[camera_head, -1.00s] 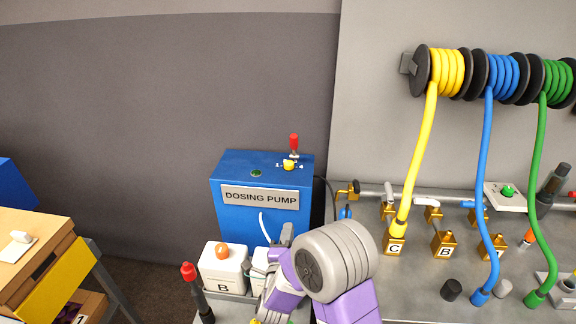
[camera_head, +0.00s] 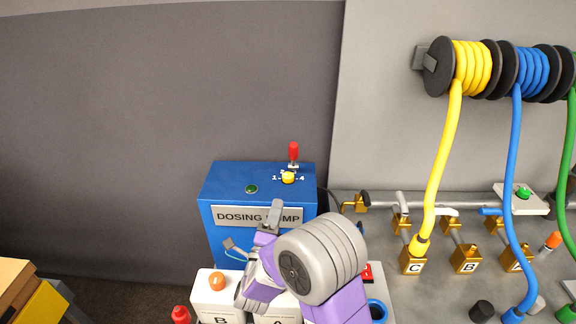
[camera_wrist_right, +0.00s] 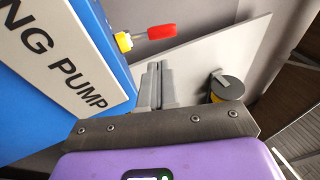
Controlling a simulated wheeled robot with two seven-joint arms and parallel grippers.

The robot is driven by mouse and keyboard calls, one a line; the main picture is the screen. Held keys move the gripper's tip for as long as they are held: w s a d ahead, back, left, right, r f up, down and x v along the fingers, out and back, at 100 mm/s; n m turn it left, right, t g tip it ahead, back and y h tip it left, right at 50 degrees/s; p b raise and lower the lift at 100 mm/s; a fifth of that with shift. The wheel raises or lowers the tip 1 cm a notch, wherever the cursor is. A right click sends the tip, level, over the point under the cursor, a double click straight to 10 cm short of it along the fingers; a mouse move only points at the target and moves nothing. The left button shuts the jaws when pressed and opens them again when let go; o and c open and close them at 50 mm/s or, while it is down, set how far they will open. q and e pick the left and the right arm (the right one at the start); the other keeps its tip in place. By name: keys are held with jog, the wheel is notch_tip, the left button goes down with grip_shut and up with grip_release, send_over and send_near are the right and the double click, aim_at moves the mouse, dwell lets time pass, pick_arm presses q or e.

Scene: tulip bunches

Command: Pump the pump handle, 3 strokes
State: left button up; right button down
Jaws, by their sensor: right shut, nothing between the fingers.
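The blue dosing pump (camera_head: 225,185) stands left of the grey panel in the head view. On its top are a red-gripped lever (camera_head: 293,152), a yellow knob (camera_head: 288,177) with a number scale and a green button (camera_head: 251,189). Another red grip (camera_head: 181,314) shows at the bottom edge, its lower part cut off. My right gripper (camera_head: 275,212) is shut and empty, in front of the pump's label and covering part of it. In the wrist view its fingers (camera_wrist_right: 155,85) are together, apart from the red lever grip (camera_wrist_right: 160,31). My left gripper is not in view.
White containers, one marked B (camera_head: 215,300) with an orange cap, stand below the pump. To the right, yellow (camera_head: 443,150), blue (camera_head: 514,170) and green hoses hang from reels. Brass fittings (camera_head: 413,262) line the bench. A wooden box (camera_head: 15,280) is at lower left.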

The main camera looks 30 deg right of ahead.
aim_at(291, 157)
jog(key=x, duration=1.4)
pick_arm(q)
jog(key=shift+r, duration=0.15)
